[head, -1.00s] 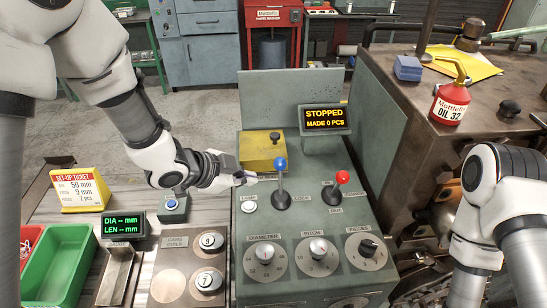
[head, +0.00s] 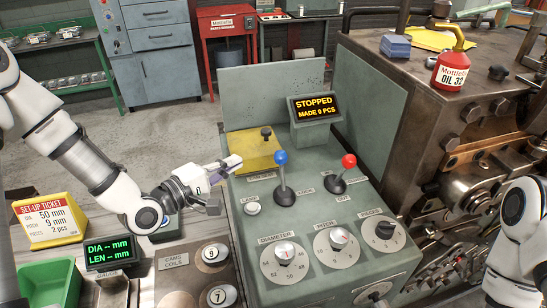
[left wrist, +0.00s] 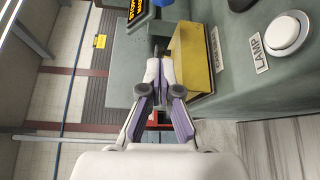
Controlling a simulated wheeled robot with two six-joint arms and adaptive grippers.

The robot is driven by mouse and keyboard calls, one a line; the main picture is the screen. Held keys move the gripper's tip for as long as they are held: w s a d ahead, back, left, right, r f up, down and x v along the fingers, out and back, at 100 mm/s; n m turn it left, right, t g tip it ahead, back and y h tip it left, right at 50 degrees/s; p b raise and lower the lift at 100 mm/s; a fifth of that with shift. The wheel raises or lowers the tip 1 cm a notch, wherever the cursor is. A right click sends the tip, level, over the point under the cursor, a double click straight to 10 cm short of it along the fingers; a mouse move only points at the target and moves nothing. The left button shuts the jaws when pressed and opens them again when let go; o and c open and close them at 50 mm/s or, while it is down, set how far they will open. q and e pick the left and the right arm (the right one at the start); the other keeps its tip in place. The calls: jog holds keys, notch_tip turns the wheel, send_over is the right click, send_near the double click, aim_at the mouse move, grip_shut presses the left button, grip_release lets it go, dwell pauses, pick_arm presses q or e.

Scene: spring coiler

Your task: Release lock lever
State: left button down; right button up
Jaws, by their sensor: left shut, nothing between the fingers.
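A lever with a blue knob (head: 281,157) stands nearly upright on the grey-green control panel (head: 240,230), with a LOCK label to its right. A lever with a red knob (head: 348,161) leans right farther along the panel. My left gripper (head: 234,162) is shut and empty, left of the blue-knobbed lever and apart from it, near the yellow block (head: 255,150). In the left wrist view the closed fingertips (left wrist: 158,70) appear beside the yellow block (left wrist: 190,60); the blue knob is not clearly seen there.
A white LAMP button (head: 252,208) and DIAMETER, PITCH and another dial sit nearer on the panel. A display (head: 318,106) reads STOPPED, MADE 0 PCS. A set-up ticket (head: 48,222) and gauge display (head: 108,253) stand left. Machinery lies right.

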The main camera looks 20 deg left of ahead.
aim_at(282, 169)
pick_arm(q)
jog(key=p+x, duration=0.1)
jog(key=x, duration=0.2)
jog(key=p+x, duration=0.1)
jog(key=x, duration=0.5)
jog(key=shift+w+d+r+p, duration=0.1)
jog(key=shift+w+r+p, duration=0.15)
jog(key=shift+p, duration=0.15)
jog(key=s+d, duration=0.1)
jog(key=s+d+p, duration=0.1)
jog(key=shift+s+d+r, duration=0.1)
jog(key=shift+s+r, duration=0.05)
jog(key=shift+s, duration=0.15)
jog(key=shift+s+d, duration=0.1)
pick_arm(e)
jog(key=r, duration=0.4)
jog(key=shift+a, duration=0.3)
